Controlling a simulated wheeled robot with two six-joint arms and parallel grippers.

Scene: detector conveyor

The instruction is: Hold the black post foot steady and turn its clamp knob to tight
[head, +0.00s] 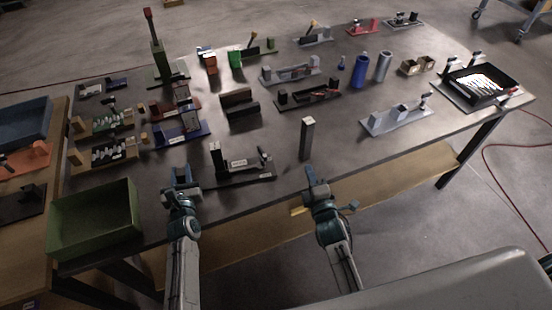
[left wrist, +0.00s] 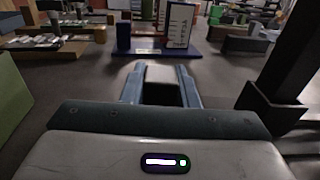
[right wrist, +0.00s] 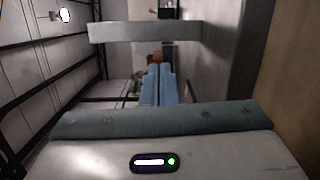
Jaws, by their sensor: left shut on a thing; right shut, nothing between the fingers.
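A black base (head: 240,176) with a black upright at its left end and a white label lies near the table's front; I cannot tell for certain that it is the post foot. The black upright (left wrist: 301,55) also stands at the right of the left wrist view. My left gripper (head: 181,174) is left of this base, shut on a small block (left wrist: 160,74) with a lighter top and dark front. My right gripper (head: 317,185) is shut and empty at the front edge, short of a standing square post (head: 306,140). I cannot make out a clamp knob clearly.
A green bin (head: 97,222) stands at the front left corner. Several fixtures and a blue cylinder (head: 360,70) fill the back of the table. A grey fixture (head: 385,125) lies to the right. Bare tabletop surrounds the square post.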

